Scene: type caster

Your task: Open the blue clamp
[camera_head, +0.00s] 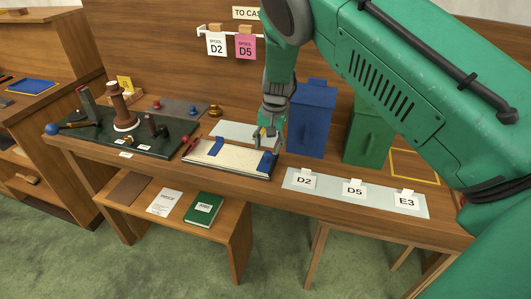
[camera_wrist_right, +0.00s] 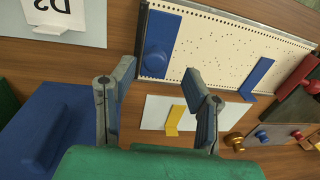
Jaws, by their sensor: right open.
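A pale, perforated paper strip (camera_head: 235,157) lies on a board on the bench; it also shows in the right wrist view (camera_wrist_right: 215,50). A blue clamp (camera_head: 266,160) crosses its right end, and its round knob shows in the wrist view (camera_wrist_right: 157,60). A second, flat blue piece (camera_head: 217,146) crosses the other end, also seen in the wrist view (camera_wrist_right: 262,76). My right gripper (camera_head: 267,138) is open and empty, above and just behind the knobbed clamp. Its fingers (camera_wrist_right: 160,78) are apart, short of the clamp. My left gripper is not in view.
A blue bin (camera_head: 312,118) and green bin (camera_head: 368,135) stand right of the gripper. A yellow piece (camera_wrist_right: 174,121) lies on a pale sheet near the fingers. A dark tray (camera_head: 150,139) with tools is at left. Cards D2, D5, E3 stand on a pale mat (camera_head: 330,193).

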